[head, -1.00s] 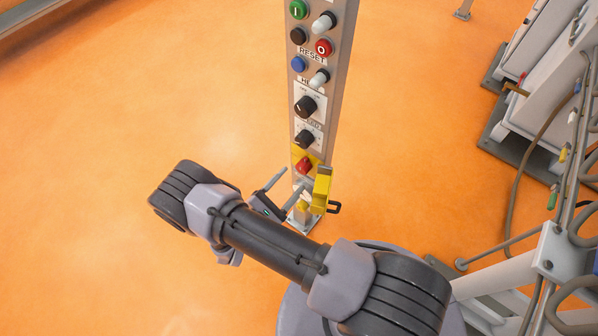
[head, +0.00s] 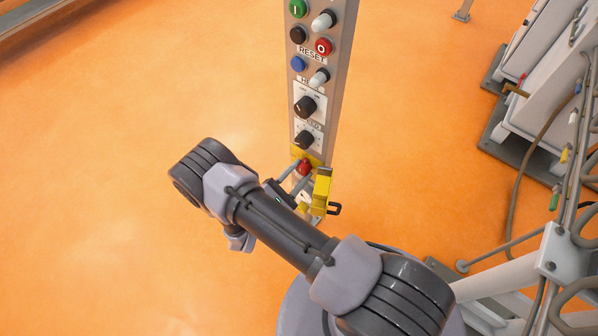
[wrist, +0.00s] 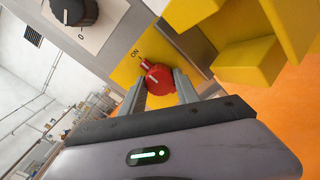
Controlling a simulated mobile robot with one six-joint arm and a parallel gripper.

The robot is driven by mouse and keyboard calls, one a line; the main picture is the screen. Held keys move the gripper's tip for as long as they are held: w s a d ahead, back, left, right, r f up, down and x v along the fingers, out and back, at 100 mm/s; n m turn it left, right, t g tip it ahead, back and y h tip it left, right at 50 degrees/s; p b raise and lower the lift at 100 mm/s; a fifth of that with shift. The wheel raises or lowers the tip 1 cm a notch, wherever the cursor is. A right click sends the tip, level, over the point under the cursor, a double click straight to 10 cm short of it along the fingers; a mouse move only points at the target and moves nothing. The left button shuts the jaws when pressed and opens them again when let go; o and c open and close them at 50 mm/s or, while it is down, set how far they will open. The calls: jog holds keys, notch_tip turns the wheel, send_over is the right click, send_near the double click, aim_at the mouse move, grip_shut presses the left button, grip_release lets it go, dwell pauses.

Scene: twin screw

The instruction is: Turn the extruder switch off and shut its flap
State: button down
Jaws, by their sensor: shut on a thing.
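The red extruder switch (head: 304,168) sits on a yellow plate low on the grey control column. In the wrist view the red switch (wrist: 159,79) lies between my two fingertips, and its small tab points toward the ON mark. My gripper (head: 300,173) is shut on the switch; it also shows in the wrist view (wrist: 160,88). The yellow flap (head: 322,188) stands open, swung out to the right of the switch, with a dark loop at its side. In the wrist view the flap (wrist: 249,63) is close to my right finger. The plate's lower part is partly hidden.
Black knobs (head: 305,106) and several coloured buttons sit higher on the column (head: 343,60). A machine frame with hoses (head: 520,190) stands at the right. The orange floor (head: 120,110) left of the column is clear.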

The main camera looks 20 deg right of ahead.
jog(key=shift+n, duration=0.4)
jog(key=n+b, duration=0.1)
jog(key=n, duration=0.2)
jog(key=shift+n, duration=0.4)
jog(key=n+b, duration=0.1)
jog(key=n, duration=0.3)
jog(key=shift+n, duration=0.3)
jog(key=n, duration=0.4)
jog(key=shift+n+b, duration=0.3)
jog(key=shift+n, duration=2.1)
jog(key=c, duration=0.9)
grip_release()
